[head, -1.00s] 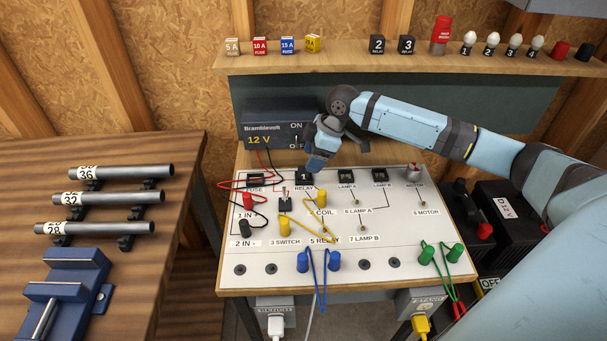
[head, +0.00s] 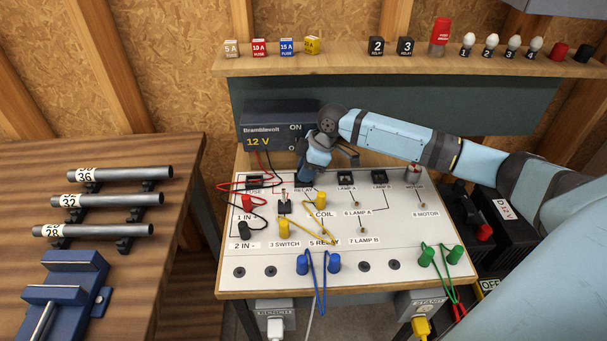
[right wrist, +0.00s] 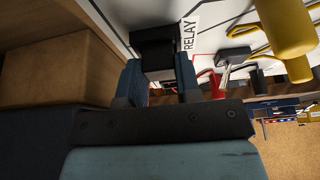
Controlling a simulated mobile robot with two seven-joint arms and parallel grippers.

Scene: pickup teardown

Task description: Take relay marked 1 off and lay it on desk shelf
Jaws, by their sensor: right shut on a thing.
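My right gripper (head: 308,172) is over the relay position at the back of the white circuit board (head: 390,283). In the right wrist view its two blue fingers (right wrist: 157,85) are shut on the black relay marked 1 (right wrist: 160,62). A black block (right wrist: 152,38), apparently the relay's socket, shows just beyond it on the board, by the RELAY label. I cannot tell whether the relay is still seated. In the head view the gripper hides the relay's numbered face. The desk shelf (head: 345,66) runs along the back, above the board. My left gripper is not in view.
On the shelf stand several fuses, relays marked 2 (head: 376,46) and 3 (head: 406,46), a red part (head: 439,36) and small bulbs. The shelf is bare between the yellow fuse (head: 312,46) and relay 2. A 12 V supply (head: 265,126) stands behind the board.

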